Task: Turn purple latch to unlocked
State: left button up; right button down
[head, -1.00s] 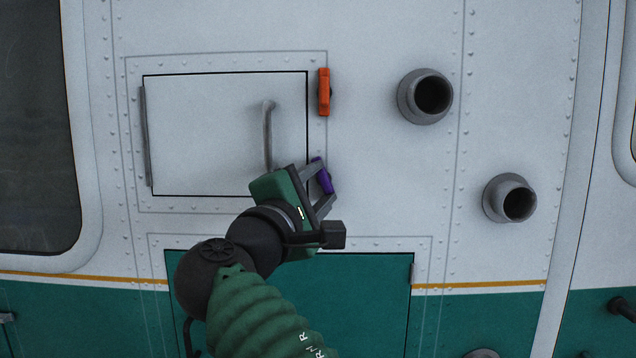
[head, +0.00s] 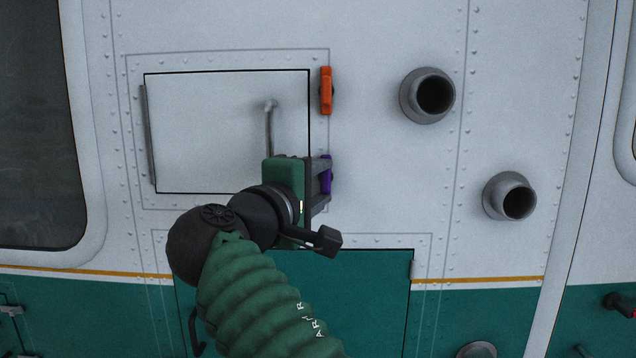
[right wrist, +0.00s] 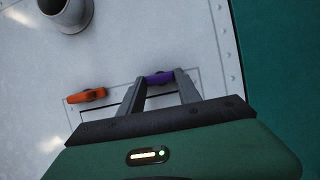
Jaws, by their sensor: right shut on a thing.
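The purple latch (head: 326,174) is at the lower right edge of the white hatch door (head: 210,130), and stands about upright in the head view. My right gripper (head: 322,178) is shut on it, with the fingers on either side. In the right wrist view the purple latch (right wrist: 159,78) shows between and beyond the fingertips (right wrist: 160,84). The fingers hide part of it. My left gripper is not in view.
An orange latch (head: 326,91) stands upright above the purple one. A grey handle (head: 268,125) stands out from the door just left of my gripper. Two grey round pipes (head: 427,95) (head: 509,196) stick out at the right.

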jog(key=shift+f, duration=0.3)
jog(key=c, duration=1.1)
grip_release()
jog(key=shift+o, duration=1.3)
jog(key=shift+r, duration=0.1)
jog(key=b+v, duration=0.2)
jog(key=v, duration=1.4)
jog(key=shift+s+a+b, duration=0.25)
jog(key=shift+b, duration=0.1)
